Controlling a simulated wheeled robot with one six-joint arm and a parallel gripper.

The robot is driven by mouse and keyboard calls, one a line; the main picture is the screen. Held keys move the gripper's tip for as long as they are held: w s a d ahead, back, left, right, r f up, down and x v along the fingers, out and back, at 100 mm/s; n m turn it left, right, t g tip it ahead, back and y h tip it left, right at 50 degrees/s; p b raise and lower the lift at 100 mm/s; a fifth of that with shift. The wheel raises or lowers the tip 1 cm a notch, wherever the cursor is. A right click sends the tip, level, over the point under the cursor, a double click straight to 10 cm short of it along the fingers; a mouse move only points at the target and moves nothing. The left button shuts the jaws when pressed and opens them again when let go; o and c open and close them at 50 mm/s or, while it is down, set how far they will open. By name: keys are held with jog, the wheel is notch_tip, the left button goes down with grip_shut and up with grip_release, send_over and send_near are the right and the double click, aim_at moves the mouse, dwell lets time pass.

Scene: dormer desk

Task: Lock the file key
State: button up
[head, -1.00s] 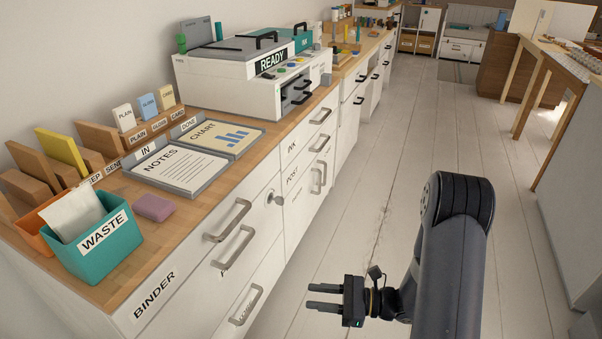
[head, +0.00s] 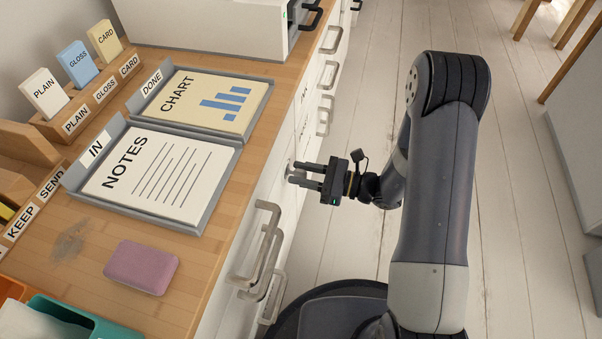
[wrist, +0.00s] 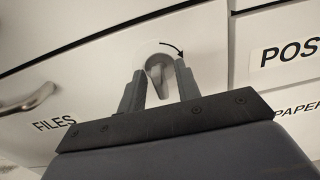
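The file key (wrist: 158,75) is a grey key knob on a pale round plate in the white drawer front, seen in the wrist view. A curved black arrow (wrist: 172,48) is printed beside it, its head towards the lower right. The FILES label (wrist: 55,122) is on the drawer front to the left. My gripper (wrist: 160,83) is open, one finger on each side of the key, with gaps showing between. In the head view my gripper (head: 295,174) points at the cabinet front; the key is too small there to make out clearly.
A drawer handle (wrist: 28,100) is left of the key, and a POST drawer (wrist: 285,58) is to the right. On the desktop are the NOTES tray (head: 208,218), the CHART tray (head: 262,92) and a pink block (head: 141,267). The plank floor (head: 345,240) beside the cabinet is clear.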

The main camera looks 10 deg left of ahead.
jog(key=shift+a, duration=0.25)
jog(key=shift+c, duration=0.4)
grip_shut()
